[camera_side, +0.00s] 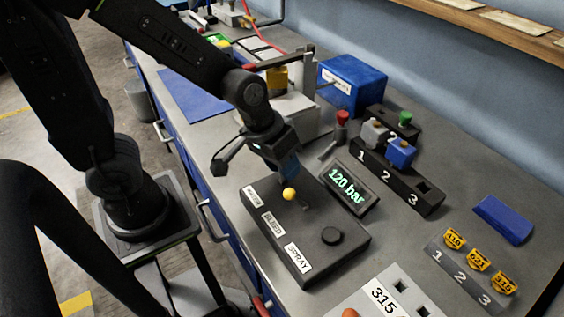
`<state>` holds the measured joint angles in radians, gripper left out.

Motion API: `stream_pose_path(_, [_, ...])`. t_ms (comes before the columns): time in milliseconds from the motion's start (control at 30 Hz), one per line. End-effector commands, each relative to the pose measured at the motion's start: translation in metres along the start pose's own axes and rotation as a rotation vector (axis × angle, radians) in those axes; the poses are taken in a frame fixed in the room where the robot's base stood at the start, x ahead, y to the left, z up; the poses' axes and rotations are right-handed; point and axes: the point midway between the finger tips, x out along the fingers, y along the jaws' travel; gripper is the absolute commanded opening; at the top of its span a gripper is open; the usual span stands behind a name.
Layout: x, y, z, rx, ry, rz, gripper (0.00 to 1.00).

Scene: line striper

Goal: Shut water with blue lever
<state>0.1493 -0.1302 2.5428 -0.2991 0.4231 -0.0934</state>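A dark control box (300,272) lies on the bench with three white labels. The front one reads SPRAY (298,257), the middle one seems to read BLEED (271,223), and the far one (252,196) is too small to read surely. My gripper (287,172) is over the far end of this box. A blue part (290,165) shows right at my gripper; it may be the blue lever, but I cannot tell whether the fingers hold it. A yellow ball knob (289,194) stands just below it. The fingertips are largely hidden.
A display (347,187) beside the box reads 120 bar. Behind it is a black rack (400,180) numbered 1, 2, 3, with grey and blue blocks. A red-topped part (342,118) and a blue box (352,80) stand farther back. Numbered yellow tags (479,260) sit at right.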

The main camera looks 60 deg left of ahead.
Motion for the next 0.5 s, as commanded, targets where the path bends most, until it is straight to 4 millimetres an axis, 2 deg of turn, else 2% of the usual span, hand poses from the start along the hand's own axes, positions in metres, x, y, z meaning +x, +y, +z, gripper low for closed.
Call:
stream_pose_path(33, [0.0000, -0.0001, 0.0000, 0.001, 0.000, 0.000, 0.36])
stream_pose_path(167, [0.0003, -0.0007, 0.0003, 0.001, -0.001, -0.002, 0.48])
stream_pose_path(500, [-0.0046, -0.0010, -0.0002, 0.001, 0.002, -0.001, 0.48])
